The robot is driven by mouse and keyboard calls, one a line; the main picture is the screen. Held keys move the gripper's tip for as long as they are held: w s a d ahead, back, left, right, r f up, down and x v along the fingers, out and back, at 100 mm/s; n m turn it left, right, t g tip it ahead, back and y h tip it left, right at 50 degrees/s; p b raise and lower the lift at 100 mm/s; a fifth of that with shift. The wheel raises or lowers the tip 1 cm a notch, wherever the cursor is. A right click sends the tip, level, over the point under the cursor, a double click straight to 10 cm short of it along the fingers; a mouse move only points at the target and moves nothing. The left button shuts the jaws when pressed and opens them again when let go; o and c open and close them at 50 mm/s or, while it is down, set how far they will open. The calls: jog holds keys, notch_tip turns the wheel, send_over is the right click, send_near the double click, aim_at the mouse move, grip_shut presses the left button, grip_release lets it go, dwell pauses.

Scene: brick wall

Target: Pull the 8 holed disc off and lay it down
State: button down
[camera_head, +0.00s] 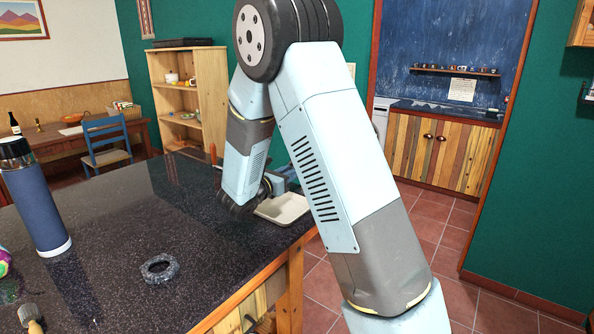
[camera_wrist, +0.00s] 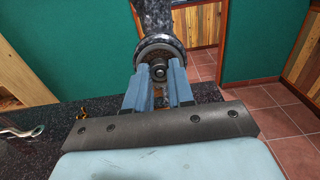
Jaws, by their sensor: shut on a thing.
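My gripper (camera_wrist: 157,78) shows in the wrist view with its two blue fingers closed on a dark, round-ended thing (camera_wrist: 158,54). This thing has a ring-like rim and a small knob in its middle, and a speckled dark body rises behind it. I cannot tell whether it carries the 8 holed disc; no holes can be made out. In the head view my gripper is mostly hidden behind my arm, near the table's right edge. A grey, rough-edged ring (camera_head: 160,268) lies flat on the dark table, apart from my gripper; I cannot make out holes in it.
A cream tray (camera_head: 284,208) stands at the right edge of the dark speckled table (camera_head: 115,285). A blue flask (camera_head: 36,200) stands upright at the left. A shiny metal thing (camera_wrist: 22,132) lies left of my gripper. The table around the ring is clear.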

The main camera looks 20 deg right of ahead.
jog(key=shift+s+a, duration=0.2)
jog(key=shift+a, duration=0.1)
jog(key=shift+s+a, duration=0.45)
jog(key=shift+a, duration=0.1)
jog(key=shift+s+a, duration=0.2)
jog(key=shift+a, duration=0.1)
jog(key=shift+s+a, duration=0.2)
jog(key=shift+a, duration=0.05)
jog(key=shift+r, duration=0.1)
notch_tip(320, 180, up, 7)
jog(key=s+a, duration=0.1)
jog(key=shift+s+a, duration=0.15)
jog(key=shift+a, duration=0.15)
dwell(0.9)
